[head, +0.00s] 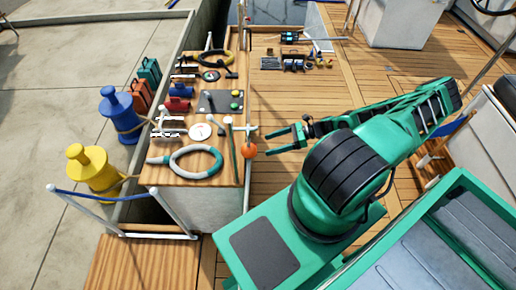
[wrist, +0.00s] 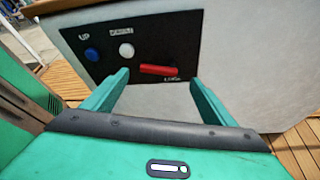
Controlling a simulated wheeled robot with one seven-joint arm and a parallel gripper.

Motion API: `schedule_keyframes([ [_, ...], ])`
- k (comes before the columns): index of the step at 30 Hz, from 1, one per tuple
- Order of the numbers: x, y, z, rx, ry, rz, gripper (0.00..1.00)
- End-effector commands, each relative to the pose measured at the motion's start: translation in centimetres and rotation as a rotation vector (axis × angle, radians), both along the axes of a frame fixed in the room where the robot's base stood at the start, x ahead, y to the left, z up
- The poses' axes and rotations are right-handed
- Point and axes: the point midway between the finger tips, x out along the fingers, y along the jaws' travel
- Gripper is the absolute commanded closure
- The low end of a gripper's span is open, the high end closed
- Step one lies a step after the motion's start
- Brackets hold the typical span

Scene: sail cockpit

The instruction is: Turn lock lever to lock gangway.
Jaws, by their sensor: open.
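The red lock lever (wrist: 158,70) lies near level on a black panel (wrist: 100,65) in the wrist view, above a label that seems to read LOCK. The panel is on the pale side of a cabinet. My gripper (wrist: 160,78) is open and empty, its green fingers spread with the lever ahead between them; whether they touch it I cannot tell. In the head view my gripper (head: 266,142) is beside the right side of the wooden-topped cabinet (head: 200,208). The lever and panel are not visible there.
A blue button (wrist: 92,54) and a white button (wrist: 126,50) sit left of the lever. An orange ball (head: 249,151) hangs close to my fingertips. The cabinet top holds a rope ring (head: 215,168) and several tools.

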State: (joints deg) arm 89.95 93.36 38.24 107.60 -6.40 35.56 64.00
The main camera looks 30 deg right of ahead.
Motion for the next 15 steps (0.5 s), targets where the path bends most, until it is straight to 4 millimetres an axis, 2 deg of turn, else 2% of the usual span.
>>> schedule_keyframes([
  [1,0.4,1.0,-0.3,0.004,0.0,0.003,0.21],
  [7,1.8,3.5,-1.5,0.002,0.0,0.002,0.21],
  [15,2.7,5.2,-2.3,0.0,-0.001,0.001,0.21],
])
